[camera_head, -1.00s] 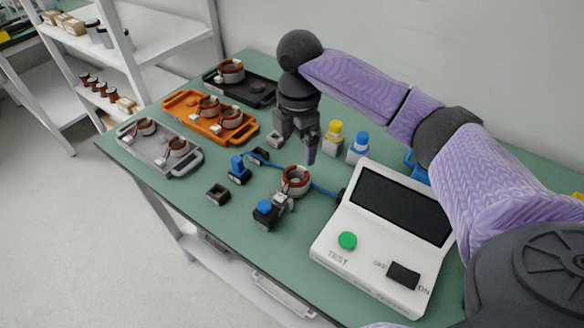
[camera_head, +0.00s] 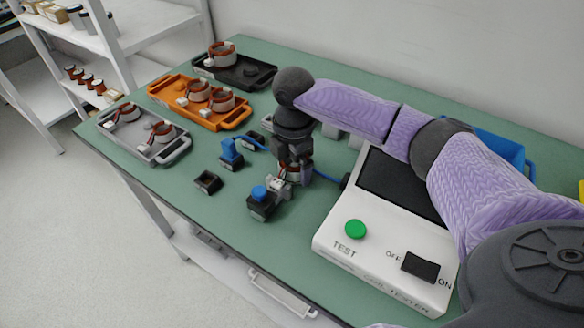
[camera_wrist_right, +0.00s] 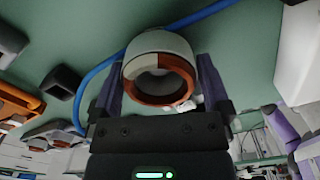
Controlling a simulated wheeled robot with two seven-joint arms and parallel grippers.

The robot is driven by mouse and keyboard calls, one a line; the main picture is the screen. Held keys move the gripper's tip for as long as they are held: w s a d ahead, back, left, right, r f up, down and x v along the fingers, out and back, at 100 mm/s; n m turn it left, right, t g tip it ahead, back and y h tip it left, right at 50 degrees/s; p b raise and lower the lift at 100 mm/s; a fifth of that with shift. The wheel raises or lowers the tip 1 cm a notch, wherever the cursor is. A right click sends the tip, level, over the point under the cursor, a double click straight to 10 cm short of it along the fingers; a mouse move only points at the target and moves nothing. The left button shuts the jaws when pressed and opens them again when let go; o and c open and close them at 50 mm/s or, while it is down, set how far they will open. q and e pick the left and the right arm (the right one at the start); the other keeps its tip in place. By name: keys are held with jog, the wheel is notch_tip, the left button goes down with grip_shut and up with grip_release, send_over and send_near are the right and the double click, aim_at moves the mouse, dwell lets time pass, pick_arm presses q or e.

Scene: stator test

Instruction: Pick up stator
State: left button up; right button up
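A stator, a grey-white ring with copper-coloured windings, sits on the green table beside the tester. In the head view it is mostly hidden by my right gripper (camera_head: 293,178). In the right wrist view the stator (camera_wrist_right: 158,75) shows between the two purple fingers, one on each side. The right gripper (camera_wrist_right: 160,85) looks open around it; any contact is hard to make out. Other stators lie in the grey tray (camera_head: 172,154), the orange tray (camera_head: 227,124) and the black tray (camera_head: 262,82). My left gripper is not in view.
The white tester (camera_head: 335,235) with a green button (camera_head: 355,229) stands close to the right. A blue-topped clamp block (camera_head: 262,202), a blue connector (camera_head: 230,152) and a small black block (camera_head: 208,182) are nearby. A blue cable (camera_wrist_right: 95,75) runs past the stator. A blue bin (camera_head: 500,150) stands behind my arm.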

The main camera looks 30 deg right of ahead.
jog(key=c, duration=1.2)
